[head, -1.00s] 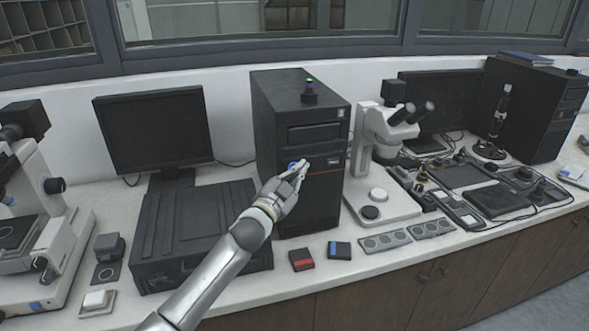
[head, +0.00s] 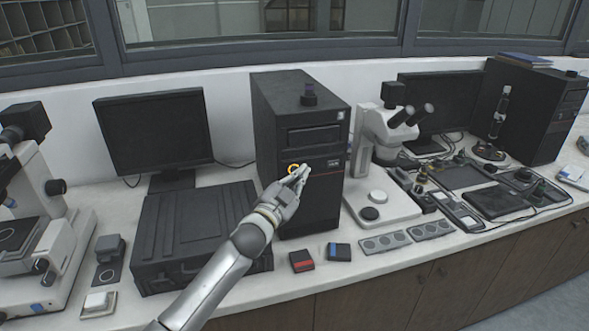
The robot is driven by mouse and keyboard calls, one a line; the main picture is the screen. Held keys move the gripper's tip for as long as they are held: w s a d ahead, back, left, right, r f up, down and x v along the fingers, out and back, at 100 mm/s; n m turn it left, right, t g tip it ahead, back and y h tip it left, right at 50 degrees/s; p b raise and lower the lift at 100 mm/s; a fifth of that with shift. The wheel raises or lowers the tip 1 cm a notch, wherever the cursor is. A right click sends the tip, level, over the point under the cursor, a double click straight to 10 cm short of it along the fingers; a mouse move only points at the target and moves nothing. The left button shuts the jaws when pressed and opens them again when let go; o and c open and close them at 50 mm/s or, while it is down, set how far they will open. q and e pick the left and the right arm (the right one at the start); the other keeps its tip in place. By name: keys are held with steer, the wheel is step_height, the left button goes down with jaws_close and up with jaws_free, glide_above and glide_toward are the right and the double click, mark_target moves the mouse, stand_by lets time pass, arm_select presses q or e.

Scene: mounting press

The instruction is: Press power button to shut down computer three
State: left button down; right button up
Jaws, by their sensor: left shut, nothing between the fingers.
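A black computer tower (head: 272,115) stands upright on the bench in the middle of the head view. Its power button (head: 293,169) shows an orange-yellow lit ring on the front panel, partly hidden by my fingers. My left gripper (head: 301,172) is shut and empty, with its fingertips in front of the tower face at the button, slightly to its right. I cannot tell whether the fingertips touch the panel. My right gripper is out of view.
A monitor (head: 153,132) and a black case (head: 195,220) stand left of the tower. A white microscope (head: 383,140) stands close on its right. Red (head: 302,261) and blue (head: 339,251) small blocks lie in front. Another tower (head: 535,110) is at the far right.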

arm_select(q)
steer(key=shift+s+d, duration=0.1)
steer(key=s+p, duration=0.1)
steer(key=s, duration=0.1)
steer(key=s+d+p, duration=0.1)
steer(key=s, duration=0.1)
steer(key=shift+s+d, duration=0.2)
steer(key=shift+s, duration=0.15)
stand_by(0.7)
